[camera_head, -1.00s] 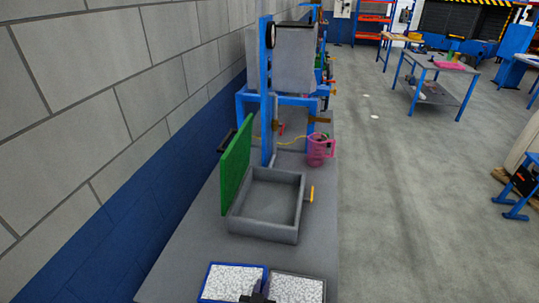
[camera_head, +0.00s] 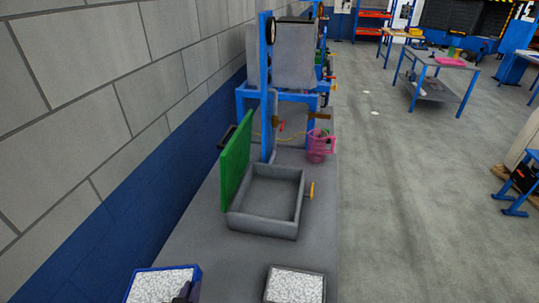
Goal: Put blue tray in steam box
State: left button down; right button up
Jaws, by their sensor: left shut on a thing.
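The blue tray (camera_head: 198,273), filled with white speckled material, is at the bottom left, partly cut off by the lower picture edge. My left gripper (camera_head: 185,291) shows as a small dark shape at the tray's right side and is shut on it. Whether the tray is clear of the surface below is hard to tell. The steam box (camera_head: 262,225) is a grey open box further ahead and to the right, and it looks empty. Its green lid (camera_head: 236,162) stands open on the left side. An orange handle (camera_head: 310,191) is on its right. My right gripper is not in view.
A grey-rimmed tray (camera_head: 296,270) with similar white filling lies at the bottom middle. A blue frame (camera_head: 266,90) and a pink jug (camera_head: 320,146) stand behind the box. A block wall (camera_head: 100,90) runs along the left. Bare bench top lies between the trays and the box.

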pick_arm(q)
jog(key=r, duration=0.1)
jog(key=a+r, duration=0.1)
jog(key=shift+s+a+r, duration=0.15)
jog(key=shift+s+r, duration=0.15)
jog(key=shift+r, duration=0.1)
jog(key=shift+s+a+r, duration=0.15)
jog(key=shift+r, duration=0.4)
jog(key=shift+s+r, duration=0.1)
jog(key=shift+r, duration=0.05)
jog(key=shift+d+r+p, duration=0.2)
jog(key=shift+r+p, duration=0.3)
jog(key=shift+p, duration=0.4)
notch_tip(320, 180, up, 17)
jog(key=s+p, duration=0.2)
jog(key=p, duration=2.4)
jog(key=shift+s+a+f, duration=0.1)
